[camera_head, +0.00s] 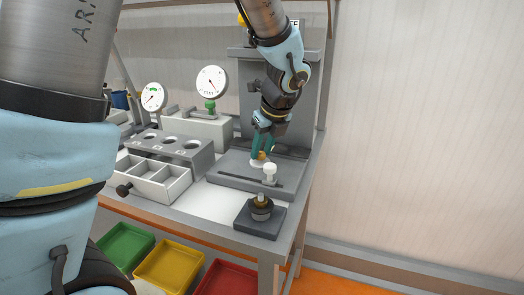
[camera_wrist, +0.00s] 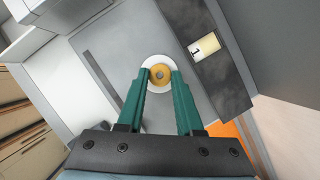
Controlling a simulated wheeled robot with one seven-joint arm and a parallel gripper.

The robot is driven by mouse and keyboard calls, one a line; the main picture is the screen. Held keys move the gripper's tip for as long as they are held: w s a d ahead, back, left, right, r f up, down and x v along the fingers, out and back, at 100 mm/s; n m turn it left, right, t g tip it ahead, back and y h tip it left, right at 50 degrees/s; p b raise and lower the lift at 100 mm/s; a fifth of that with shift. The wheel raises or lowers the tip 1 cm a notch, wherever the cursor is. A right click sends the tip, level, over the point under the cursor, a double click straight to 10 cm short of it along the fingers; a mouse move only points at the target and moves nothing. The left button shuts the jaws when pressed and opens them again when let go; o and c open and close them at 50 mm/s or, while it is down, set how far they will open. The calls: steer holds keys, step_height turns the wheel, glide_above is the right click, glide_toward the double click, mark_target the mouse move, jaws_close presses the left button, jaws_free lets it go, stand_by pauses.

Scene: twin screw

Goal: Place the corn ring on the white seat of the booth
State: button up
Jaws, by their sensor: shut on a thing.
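The corn ring (camera_wrist: 160,75) is a golden ring with a small centre hole, between my green fingertips in the wrist view. My gripper (camera_wrist: 159,84) is shut on it. The white seat (camera_wrist: 149,64) shows as a pale disc around and behind the ring; the fingertips cover part of it. In the head view my gripper (camera_head: 262,153) points down inside the grey booth (camera_head: 240,172), with the ring (camera_head: 262,156) low over the booth floor. I cannot tell whether the ring touches the seat.
A white-topped post (camera_head: 269,172) stands close in front of my gripper. A dark block with a brass-topped fitting (camera_head: 261,204) sits at the bench's front corner. Left are a grey holed block (camera_head: 170,148), a white divided tray (camera_head: 155,180) and a dial gauge (camera_head: 211,82).

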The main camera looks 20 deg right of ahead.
steer(key=shift+f, duration=0.4)
steer(key=shift+f, duration=0.15)
steer(key=o, duration=0.9)
steer(key=v, duration=1.2)
steer(key=shift+r+b, duration=0.2)
steer(key=shift+b, duration=0.1)
